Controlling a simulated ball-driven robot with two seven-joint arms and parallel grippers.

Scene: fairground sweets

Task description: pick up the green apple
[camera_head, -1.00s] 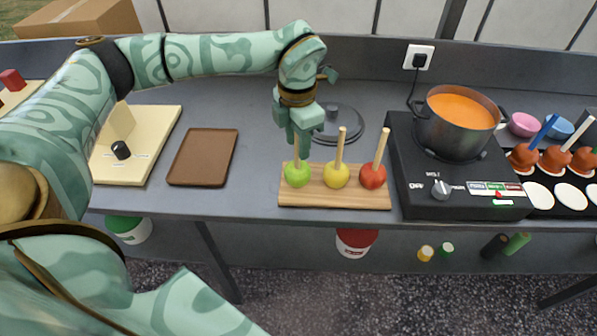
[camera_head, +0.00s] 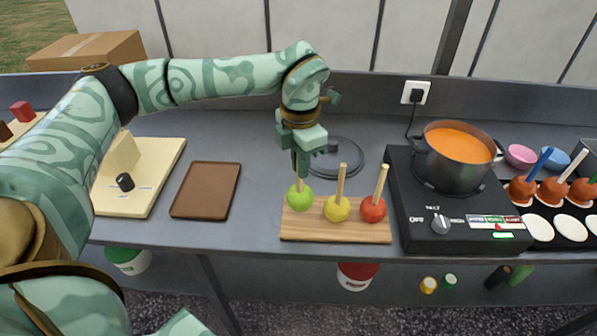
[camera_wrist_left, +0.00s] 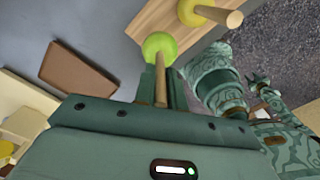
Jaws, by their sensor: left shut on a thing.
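My left gripper (camera_head: 301,172) is shut on the stick of the green apple (camera_head: 299,198). The apple hangs upright below the fingers, slightly above the left end of the wooden board (camera_head: 336,233). In the left wrist view the green apple (camera_wrist_left: 159,46) shows beyond the fingers, with its pale stick (camera_wrist_left: 160,88) running back between them.
A yellow apple (camera_head: 337,209) and a red apple (camera_head: 373,210) with sticks stand close by on the board. The brown tray (camera_head: 206,190) at left is empty. The hot plate (camera_head: 440,235) with a pot (camera_head: 455,167) stands at right.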

